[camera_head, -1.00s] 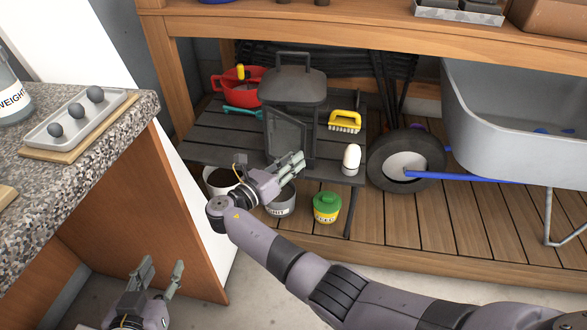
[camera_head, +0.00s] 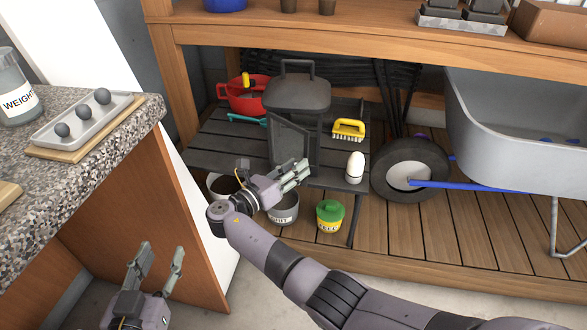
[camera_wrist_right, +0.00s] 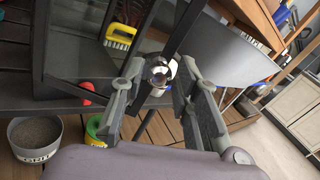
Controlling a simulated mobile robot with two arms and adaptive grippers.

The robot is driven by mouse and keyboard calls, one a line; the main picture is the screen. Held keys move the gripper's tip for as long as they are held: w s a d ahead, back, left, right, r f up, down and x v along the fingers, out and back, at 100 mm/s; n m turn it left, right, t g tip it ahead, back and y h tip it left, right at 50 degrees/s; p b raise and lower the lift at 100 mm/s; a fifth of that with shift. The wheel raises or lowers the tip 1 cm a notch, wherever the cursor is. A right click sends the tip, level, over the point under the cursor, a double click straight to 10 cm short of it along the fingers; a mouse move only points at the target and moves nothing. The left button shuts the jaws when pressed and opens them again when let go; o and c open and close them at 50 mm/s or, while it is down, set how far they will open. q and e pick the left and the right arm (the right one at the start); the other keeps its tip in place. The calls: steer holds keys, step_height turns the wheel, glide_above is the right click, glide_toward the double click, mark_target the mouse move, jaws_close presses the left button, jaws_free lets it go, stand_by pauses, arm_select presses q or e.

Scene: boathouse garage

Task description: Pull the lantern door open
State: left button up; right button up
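The dark grey lantern (camera_head: 297,95), with a top handle, stands upright on a low slatted bench. Its framed door (camera_head: 288,140) faces me and appears to stand ajar, its free edge toward the right. My right gripper (camera_head: 300,172) is at the door's lower right corner. My left gripper (camera_head: 160,250) is open and empty at lower left, away from the lantern.
Around the lantern on the bench (camera_head: 222,150) are a red pot (camera_head: 243,100), a yellow brush (camera_head: 348,130) and a white egg-shaped object (camera_head: 355,167). Below are a grey bowl (camera_head: 284,210) and a green-lidded jar (camera_head: 330,216). A wheelbarrow (camera_head: 500,130) stands right, a stone counter (camera_head: 90,160) left.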

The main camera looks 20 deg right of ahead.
mark_target(294, 137)
steer(key=shift+o, duration=0.9)
step_height(294, 137, up, 10)
steer(key=shift+c, duration=0.6)
